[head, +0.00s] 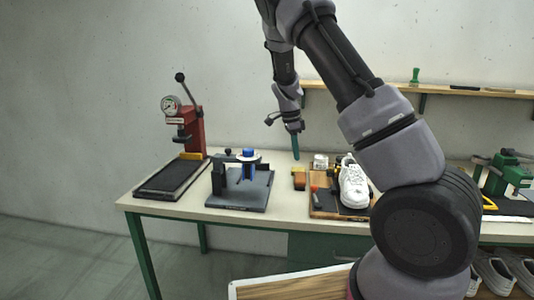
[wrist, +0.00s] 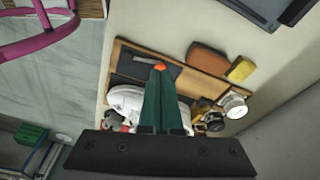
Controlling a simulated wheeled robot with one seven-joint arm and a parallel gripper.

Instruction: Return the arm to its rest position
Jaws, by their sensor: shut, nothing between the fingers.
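My gripper (head: 296,146) hangs over the workbench (head: 282,209) in the head view, fingers pointing down, above and left of the white shoe (head: 354,186). In the wrist view its two green fingers (wrist: 163,105) are together with nothing between them. They cover part of the wooden tray (wrist: 205,83) and of the white shoe (wrist: 126,101) below. My arm is bent, with its large joint filling the right of the head view.
A red press with a gauge (head: 190,128) and a dark fixture with a blue knob (head: 241,188) stand left on the bench. A shelf (head: 440,91) runs along the wall behind my arm. A green tool (head: 503,174) stands right.

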